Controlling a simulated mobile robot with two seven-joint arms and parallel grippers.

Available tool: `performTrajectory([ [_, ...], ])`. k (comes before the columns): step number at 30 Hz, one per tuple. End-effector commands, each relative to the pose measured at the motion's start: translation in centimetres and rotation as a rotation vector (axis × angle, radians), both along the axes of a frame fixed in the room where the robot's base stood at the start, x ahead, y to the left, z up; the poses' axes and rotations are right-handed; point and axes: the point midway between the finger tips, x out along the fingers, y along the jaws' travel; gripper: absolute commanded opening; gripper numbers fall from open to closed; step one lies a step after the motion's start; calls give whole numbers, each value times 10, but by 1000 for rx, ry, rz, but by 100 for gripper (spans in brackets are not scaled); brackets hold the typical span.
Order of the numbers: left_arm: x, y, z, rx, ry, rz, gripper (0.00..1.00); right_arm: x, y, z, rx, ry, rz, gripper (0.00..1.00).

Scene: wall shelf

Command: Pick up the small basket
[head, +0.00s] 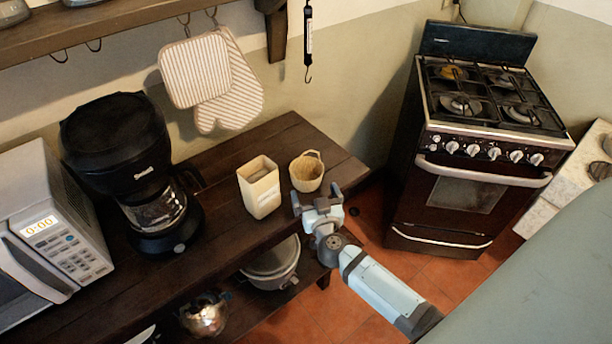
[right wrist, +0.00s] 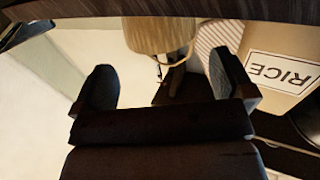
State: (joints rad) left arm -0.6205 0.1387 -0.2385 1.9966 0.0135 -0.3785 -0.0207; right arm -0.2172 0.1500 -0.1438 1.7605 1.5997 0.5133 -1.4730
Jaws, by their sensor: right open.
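The small basket (head: 307,173) is woven and tan with a thin handle. It stands on the dark wooden table near its right end. My right gripper (head: 317,197) is open and empty, just in front of the basket on the near side, with no contact that I can make out. In the right wrist view the basket (right wrist: 158,35) shows upside down at the top, beyond and between the two spread fingers (right wrist: 163,80). My left gripper is in neither view.
A cream container (head: 260,190) stands close left of the basket; its RICE label shows in the right wrist view (right wrist: 282,72). A black coffee maker (head: 125,165) and a microwave (head: 45,235) are further left. Mitts (head: 212,80) hang above. A stove (head: 470,140) stands right.

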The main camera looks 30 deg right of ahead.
Motion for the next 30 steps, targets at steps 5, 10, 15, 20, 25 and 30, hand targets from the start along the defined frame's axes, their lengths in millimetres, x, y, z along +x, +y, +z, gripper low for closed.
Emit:
performTrajectory([
  [5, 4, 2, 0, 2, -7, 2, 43, 19, -7, 0, -1, 0, 1, 100],
  [10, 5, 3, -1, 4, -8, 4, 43, 32, -12, 1, -1, -2, 1, 100],
  [15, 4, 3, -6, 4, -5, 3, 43, 56, -22, 3, -2, -2, 1, 100],
  [20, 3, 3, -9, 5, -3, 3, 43, 69, -27, 3, -1, 0, 1, 100],
  [25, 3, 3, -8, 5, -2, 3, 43, 70, -27, 3, -1, 1, 1, 100],
  [30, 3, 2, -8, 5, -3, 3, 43, 70, -27, 3, -1, 1, 2, 75],
])
